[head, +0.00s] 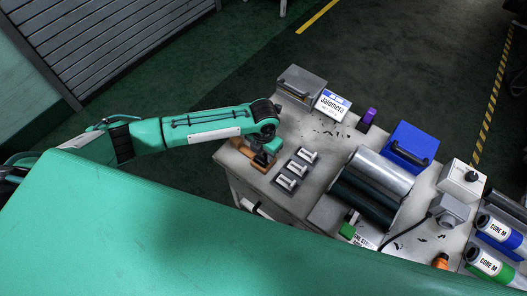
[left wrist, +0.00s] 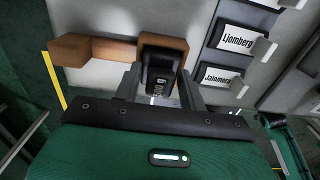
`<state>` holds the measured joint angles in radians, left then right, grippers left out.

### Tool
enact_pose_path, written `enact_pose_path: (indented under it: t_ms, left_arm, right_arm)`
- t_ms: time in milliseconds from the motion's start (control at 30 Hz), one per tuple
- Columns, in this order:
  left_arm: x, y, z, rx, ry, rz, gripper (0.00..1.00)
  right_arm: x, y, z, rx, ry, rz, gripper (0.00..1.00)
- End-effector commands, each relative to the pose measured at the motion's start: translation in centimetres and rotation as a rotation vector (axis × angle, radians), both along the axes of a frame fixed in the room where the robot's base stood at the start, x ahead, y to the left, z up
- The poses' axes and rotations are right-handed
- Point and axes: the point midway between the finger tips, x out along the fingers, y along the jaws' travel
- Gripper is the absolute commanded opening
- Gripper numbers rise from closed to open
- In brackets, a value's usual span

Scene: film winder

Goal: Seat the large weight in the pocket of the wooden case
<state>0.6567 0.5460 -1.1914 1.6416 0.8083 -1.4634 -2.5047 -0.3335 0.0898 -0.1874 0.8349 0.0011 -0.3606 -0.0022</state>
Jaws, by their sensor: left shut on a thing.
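My left gripper (left wrist: 161,78) is shut on a dark weight (left wrist: 161,58) with a small pale label, seen between the two fingers in the left wrist view. The brown wooden case (left wrist: 85,48) lies just beyond the fingers, and its right part shows around the weight's far side. I cannot tell whether the weight is in the pocket or just above it. In the head view, the wooden case (head: 239,147) sits at the table's left corner, with my left gripper (head: 264,158) over its right end. The weight is hidden there. My right gripper is not in view.
Several grey holders with white grips (head: 297,168) stand right of the gripper. A grey box (head: 300,86), a Jalomera sign (head: 333,104), a purple item (head: 369,116), a large roller (head: 380,177) and a blue case (head: 411,147) crowd the table (head: 325,134).

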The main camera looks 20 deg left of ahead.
Motion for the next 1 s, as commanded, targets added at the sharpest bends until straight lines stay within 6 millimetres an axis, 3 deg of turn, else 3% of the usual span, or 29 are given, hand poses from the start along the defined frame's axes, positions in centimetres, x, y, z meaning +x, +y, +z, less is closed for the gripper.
enact_pose_path:
  t_ms: [367,400,500,800,1000]
  left_arm:
    - [0.1,0.0,-0.6,-0.001,-0.002,-0.001,0.0]
    - [0.0,0.0,-0.7,0.001,0.0,-0.001,0.45]
    - [0.0,0.0,-0.6,0.001,0.0,-0.001,0.63]
    - [0.0,0.0,-0.4,0.0,-0.001,-0.001,0.63]
    - [0.2,0.0,1.9,-0.001,-0.005,-0.002,0.63]
  right_arm:
    - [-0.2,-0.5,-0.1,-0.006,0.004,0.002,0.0]
    - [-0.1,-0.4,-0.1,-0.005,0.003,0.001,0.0]
    - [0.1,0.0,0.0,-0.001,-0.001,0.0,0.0]
    - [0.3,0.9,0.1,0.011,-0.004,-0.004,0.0]
    - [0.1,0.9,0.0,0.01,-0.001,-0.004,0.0]
